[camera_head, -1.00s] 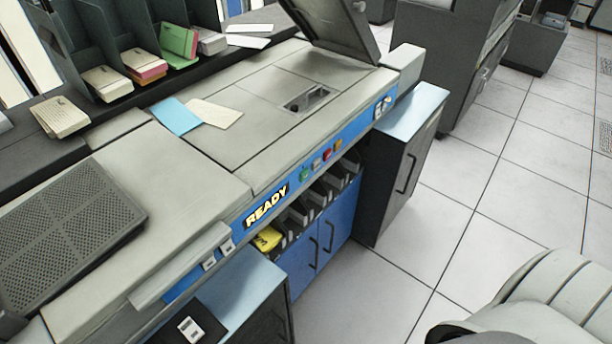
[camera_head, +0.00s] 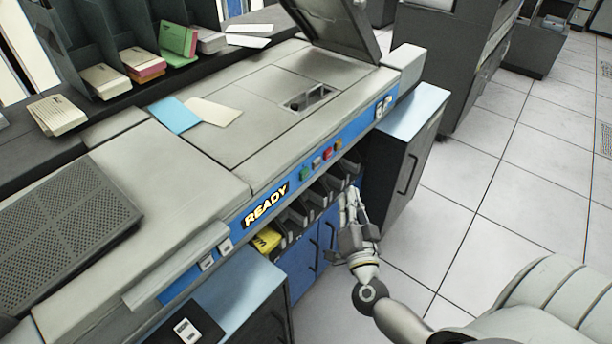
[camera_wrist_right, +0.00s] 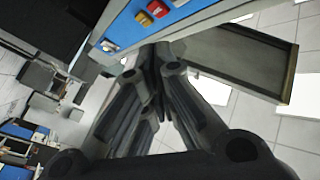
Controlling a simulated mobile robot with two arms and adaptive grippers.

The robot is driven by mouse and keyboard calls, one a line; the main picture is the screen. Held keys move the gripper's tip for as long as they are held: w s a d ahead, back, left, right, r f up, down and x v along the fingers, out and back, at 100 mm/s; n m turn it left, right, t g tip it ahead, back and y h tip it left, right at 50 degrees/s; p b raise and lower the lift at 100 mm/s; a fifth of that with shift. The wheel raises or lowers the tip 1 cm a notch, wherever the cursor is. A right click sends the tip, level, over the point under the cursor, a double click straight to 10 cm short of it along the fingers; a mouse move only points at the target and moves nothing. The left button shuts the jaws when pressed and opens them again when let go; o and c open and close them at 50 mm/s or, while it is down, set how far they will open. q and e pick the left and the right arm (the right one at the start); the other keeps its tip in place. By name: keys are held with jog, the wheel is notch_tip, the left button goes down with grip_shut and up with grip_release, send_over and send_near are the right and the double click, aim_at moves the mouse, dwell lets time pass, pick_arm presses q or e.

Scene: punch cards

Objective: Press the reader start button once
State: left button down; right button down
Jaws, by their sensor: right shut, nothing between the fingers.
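The reader has a blue front strip with a lit READY sign (camera_head: 266,205). To the right of the sign is a row of small buttons: green (camera_head: 305,173), a pale one (camera_head: 316,162), red (camera_head: 327,153) and yellow (camera_head: 339,145). Their labels are too small to read. My right gripper (camera_head: 348,192) is shut and empty, in front of the card pockets, below and apart from the buttons. In the right wrist view its fingers (camera_wrist_right: 158,55) point toward the blue strip, where the red (camera_wrist_right: 157,9) and yellow (camera_wrist_right: 142,18) buttons show. My left gripper is not in view.
Card pockets (camera_head: 311,203) and blue cabinet doors (camera_head: 305,262) lie below the strip. A dark cabinet (camera_head: 400,165) stands right of my right gripper. A blue card (camera_head: 177,115) and a cream card (camera_head: 215,112) lie on the reader's top. The floor at right is clear.

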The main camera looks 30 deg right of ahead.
aim_at(305, 175)
jog(key=shift+d+r+m, duration=0.2)
jog(key=shift+r+m, duration=0.1)
jog(key=shift+r, duration=0.2)
jog(key=w+a, duration=0.3)
jog(key=w, duration=0.5)
jog(key=shift+a, duration=0.25)
dwell(1.2)
